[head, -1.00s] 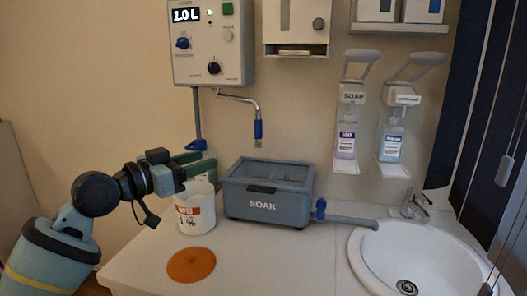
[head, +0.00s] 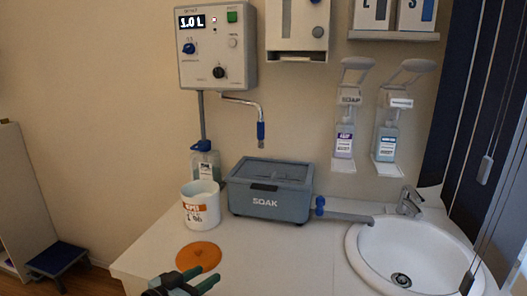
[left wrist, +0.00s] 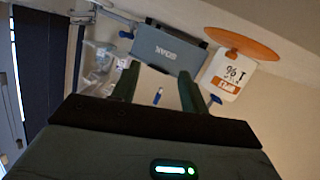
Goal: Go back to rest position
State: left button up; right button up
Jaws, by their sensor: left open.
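My left gripper (head: 190,280) is low at the bottom edge of the head view, in front of the orange disc (head: 198,257) on the counter. Its two green fingers are apart with nothing between them. In the left wrist view the fingers (left wrist: 156,92) also stand apart and empty. A white tub (head: 201,208) with an orange label stands on the counter beyond the disc, clear of the gripper. The grey SOAK box (head: 268,203) stands to its right with its lid on. My right gripper is in neither view.
A white sink (head: 385,262) with a tap (head: 409,201) is at the right. A dispenser panel (head: 217,50) with a spout and two soap dispensers hang on the wall. A blue step stool (head: 57,259) is on the floor at left. The counter's front middle is clear.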

pick_arm(q)
jog(key=s+a+f+n+g+y+p, duration=0.2)
jog(key=s+f+n+y, duration=0.15)
jog(key=s+f, duration=1.45)
jog(key=s+a+f+g+y, duration=0.1)
jog(key=s+a+f, duration=0.1)
jog(key=s, duration=0.9)
jog(key=s+a+f+g+y+p, duration=0.1)
jog(key=s+f, duration=0.3)
jog(key=s, duration=0.7)
jog(key=shift+s+a+f+y, duration=0.15)
jog(key=shift+a+f+y, duration=0.2)
jog(key=shift+y, duration=0.4)
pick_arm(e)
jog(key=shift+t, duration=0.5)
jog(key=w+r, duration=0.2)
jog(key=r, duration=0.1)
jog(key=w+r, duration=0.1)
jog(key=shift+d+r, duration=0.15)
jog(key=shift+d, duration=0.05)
